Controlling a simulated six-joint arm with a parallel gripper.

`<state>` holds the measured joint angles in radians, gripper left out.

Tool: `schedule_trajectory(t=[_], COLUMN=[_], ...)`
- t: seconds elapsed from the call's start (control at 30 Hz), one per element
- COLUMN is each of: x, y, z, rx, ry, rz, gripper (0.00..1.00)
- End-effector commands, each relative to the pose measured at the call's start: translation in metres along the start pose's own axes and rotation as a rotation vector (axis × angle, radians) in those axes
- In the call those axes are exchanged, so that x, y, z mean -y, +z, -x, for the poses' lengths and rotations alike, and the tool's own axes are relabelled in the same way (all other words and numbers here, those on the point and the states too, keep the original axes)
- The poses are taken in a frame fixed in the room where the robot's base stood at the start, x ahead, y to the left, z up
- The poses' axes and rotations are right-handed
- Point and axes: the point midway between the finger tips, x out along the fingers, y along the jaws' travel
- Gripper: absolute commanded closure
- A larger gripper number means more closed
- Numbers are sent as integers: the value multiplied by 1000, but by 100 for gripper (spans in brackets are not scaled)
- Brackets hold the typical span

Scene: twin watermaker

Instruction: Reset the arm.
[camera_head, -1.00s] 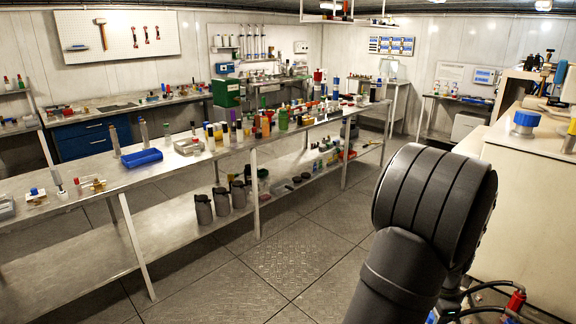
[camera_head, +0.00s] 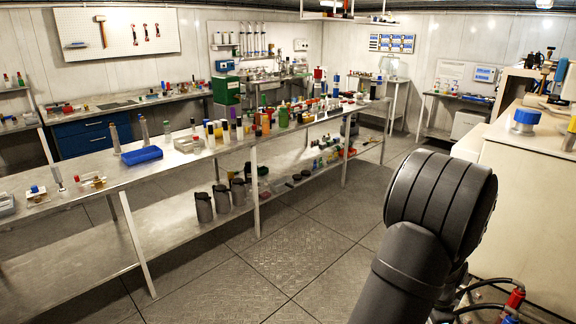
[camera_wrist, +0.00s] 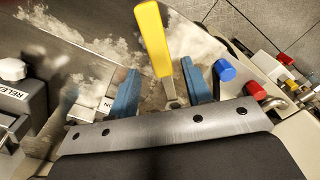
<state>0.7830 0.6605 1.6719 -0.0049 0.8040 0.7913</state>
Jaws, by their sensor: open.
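My arm's dark rounded joint (camera_head: 440,200) fills the lower right of the head view; my gripper is not visible there. In the wrist view my gripper (camera_wrist: 160,76) shows two blue fingers held apart. A yellow handle (camera_wrist: 153,38) with a metal stem appears between the fingers. I cannot tell whether it touches either finger. The jaws are open and hold nothing that I can make out.
In the wrist view a grey box marked RELEASE (camera_wrist: 22,95) is at left; a blue knob (camera_wrist: 225,70) and a red knob (camera_wrist: 255,90) are at right. A long metal bench (camera_head: 70,195) crosses the head view. The floor (camera_head: 270,265) before it is clear.

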Motion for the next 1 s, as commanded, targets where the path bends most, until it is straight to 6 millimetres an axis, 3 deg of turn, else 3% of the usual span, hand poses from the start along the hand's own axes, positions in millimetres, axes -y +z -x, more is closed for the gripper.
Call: schedule_trajectory(t=[0.33,1.0], x=[0,84], y=[-1,-62], z=[72,36], rx=[-2,2], ry=[-2,4], rz=[0,-374], gripper=[55,55])
